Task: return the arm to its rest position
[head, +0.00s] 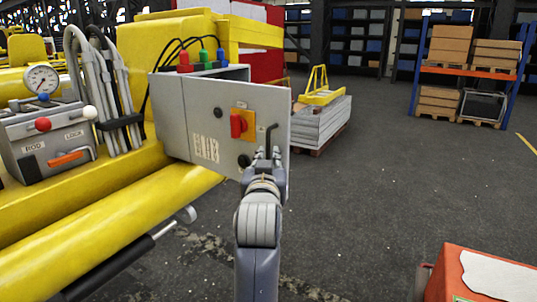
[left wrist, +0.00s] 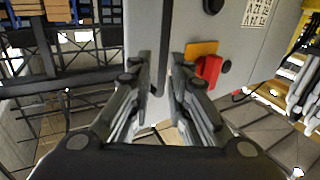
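My left gripper (head: 264,155) is at the right part of the grey control box's front, by a dark bent handle (head: 270,138). In the left wrist view my left gripper (left wrist: 163,62) has its two fingers apart, and the dark handle (left wrist: 161,78) lies in line with the gap between them. I cannot tell whether a finger touches it. The grey control box (head: 205,112) carries a red rotary switch (head: 238,125) on a yellow plate. The switch also shows in the left wrist view (left wrist: 208,71), right of the fingers. My right gripper is in neither view.
The yellow machine (head: 140,215) fills the left side, with a gauge (head: 41,79) and a lever box (head: 48,140). A stack of sheets (head: 320,122) stands behind the control box. An orange-red box (head: 455,270) is at the lower right. The floor between is clear.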

